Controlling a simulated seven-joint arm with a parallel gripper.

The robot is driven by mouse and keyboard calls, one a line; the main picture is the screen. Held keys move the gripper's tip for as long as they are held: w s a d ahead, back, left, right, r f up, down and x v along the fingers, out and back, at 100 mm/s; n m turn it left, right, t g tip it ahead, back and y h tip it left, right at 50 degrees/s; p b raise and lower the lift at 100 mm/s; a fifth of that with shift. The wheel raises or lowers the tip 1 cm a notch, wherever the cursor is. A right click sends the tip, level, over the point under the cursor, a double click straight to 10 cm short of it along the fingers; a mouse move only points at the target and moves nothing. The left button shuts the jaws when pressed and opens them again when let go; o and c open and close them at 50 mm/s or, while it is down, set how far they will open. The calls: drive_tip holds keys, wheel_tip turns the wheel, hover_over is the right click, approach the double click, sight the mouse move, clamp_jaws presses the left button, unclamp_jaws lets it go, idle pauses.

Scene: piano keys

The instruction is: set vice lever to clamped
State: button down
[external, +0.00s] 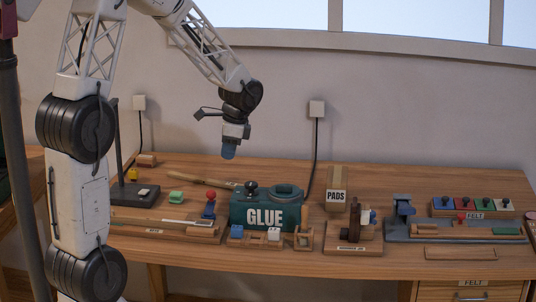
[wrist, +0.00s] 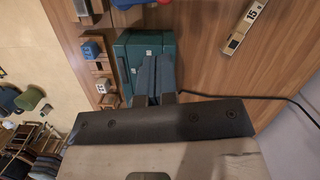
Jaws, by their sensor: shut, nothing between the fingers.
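My gripper (external: 229,152) is shut and empty, high above the bench behind the teal GLUE box. Its dark blue fingers also show pressed together in the wrist view (wrist: 156,78). A blue vice-like fixture (external: 404,208) stands on a grey base on the right side of the bench, well apart from my gripper. A red knob (external: 461,218) shows to its right. Another red ball knob (external: 211,195) tops a small blue post on the left, upright. I cannot tell for certain which knob is the vice lever.
The GLUE box (external: 265,210) stands mid-bench and also shows beneath the fingers in the wrist view (wrist: 130,45). A black stand (external: 134,194) rises at left.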

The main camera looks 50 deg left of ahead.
drive_tip(key=shift+w+a+f, duration=0.3)
drive_tip(key=shift+a+f, duration=0.25)
drive_tip(key=shift+a, duration=0.1)
drive_tip(key=shift+f, duration=0.15)
hover_over(210, 204)
drive_tip(key=w, duration=0.4)
drive_tip(key=shift+a+f, duration=0.1)
drive_tip(key=shift+f, duration=4.65)
